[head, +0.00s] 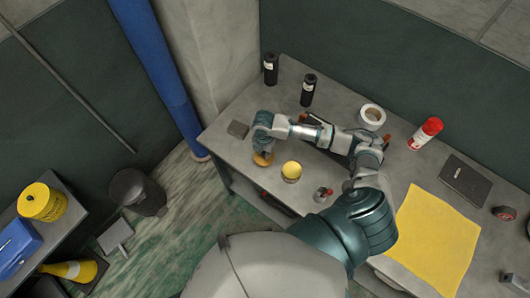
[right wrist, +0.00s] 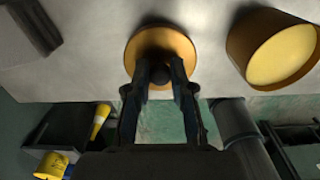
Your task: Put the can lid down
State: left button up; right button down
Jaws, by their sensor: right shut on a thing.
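The can lid is a round orange-yellow disc with a dark knob; it shows under my right gripper (head: 263,149) in the head view (head: 264,160) and in the right wrist view (right wrist: 160,40). The right gripper's fingers (right wrist: 160,78) are shut on the lid at its knob. The lid is near the front left edge of the grey table; I cannot tell whether it touches the top. The yellow can (head: 291,172) stands upright just right of it, its pale yellow top uncovered in the right wrist view (right wrist: 283,55). My left gripper is out of view.
The grey table (head: 232,153) has a dark flat block (head: 238,129) left of the gripper. Two black bottles (head: 270,69) (head: 308,89), a white tape roll (head: 372,117) and a red-and-white can (head: 426,133) stand farther back. A yellow cloth (head: 434,235) lies at right.

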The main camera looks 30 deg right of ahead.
aim_at(264, 152)
jog(key=shift+w, duration=0.2)
jog(key=shift+a+f, duration=0.1)
jog(key=shift+f, duration=0.2)
notch_tip(264, 152, down, 2)
jog(key=shift+s+f+p, duration=0.15)
jog(key=shift+p, duration=0.15)
jog(key=shift+f, duration=0.25)
jog(key=shift+d, duration=0.2)
jog(key=c, duration=1)
grip_release()
jog(key=shift+f, duration=0.1)
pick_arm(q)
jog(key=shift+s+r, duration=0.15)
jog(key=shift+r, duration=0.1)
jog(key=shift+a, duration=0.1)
pick_arm(e)
jog(key=shift+a, duration=0.1)
